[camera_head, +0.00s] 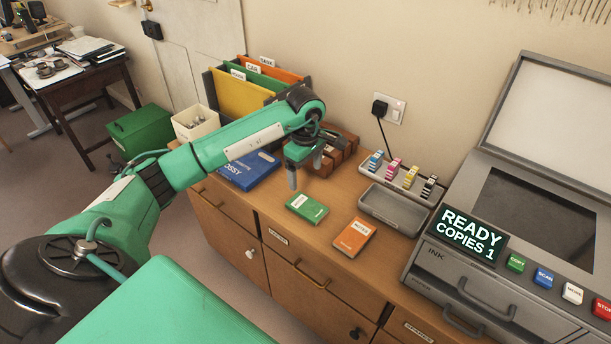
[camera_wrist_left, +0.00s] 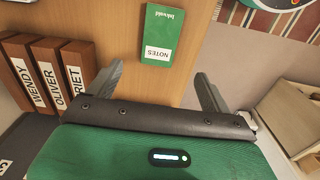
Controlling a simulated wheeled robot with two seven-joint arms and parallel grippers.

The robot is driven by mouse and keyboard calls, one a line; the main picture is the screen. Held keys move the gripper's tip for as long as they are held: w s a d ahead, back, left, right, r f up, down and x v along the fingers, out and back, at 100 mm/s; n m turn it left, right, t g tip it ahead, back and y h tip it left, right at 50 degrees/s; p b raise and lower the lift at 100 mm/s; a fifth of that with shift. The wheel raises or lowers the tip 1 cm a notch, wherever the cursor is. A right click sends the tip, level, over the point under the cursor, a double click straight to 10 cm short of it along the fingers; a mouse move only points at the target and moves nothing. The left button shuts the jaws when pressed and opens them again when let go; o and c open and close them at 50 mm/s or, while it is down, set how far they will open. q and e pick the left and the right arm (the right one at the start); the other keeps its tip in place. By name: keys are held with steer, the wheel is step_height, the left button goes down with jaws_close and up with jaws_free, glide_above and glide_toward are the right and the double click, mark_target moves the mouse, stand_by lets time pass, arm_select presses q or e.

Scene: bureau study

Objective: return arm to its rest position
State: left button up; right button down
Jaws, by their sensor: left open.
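My left arm comes in from the left in the head view and reaches over the wooden cabinet. My left gripper (camera_head: 305,170) points down, open and empty, above the cabinet top beside a green notebook (camera_head: 307,208). In the left wrist view, the gripper's two fingers (camera_wrist_left: 158,90) are spread apart with nothing between them. The green notebook, labelled NOTES (camera_wrist_left: 164,35), lies flat beyond the fingertips and apart from them. My right gripper is not in view.
A copier (camera_head: 500,230) reading READY COPIES 1 stands at the right.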

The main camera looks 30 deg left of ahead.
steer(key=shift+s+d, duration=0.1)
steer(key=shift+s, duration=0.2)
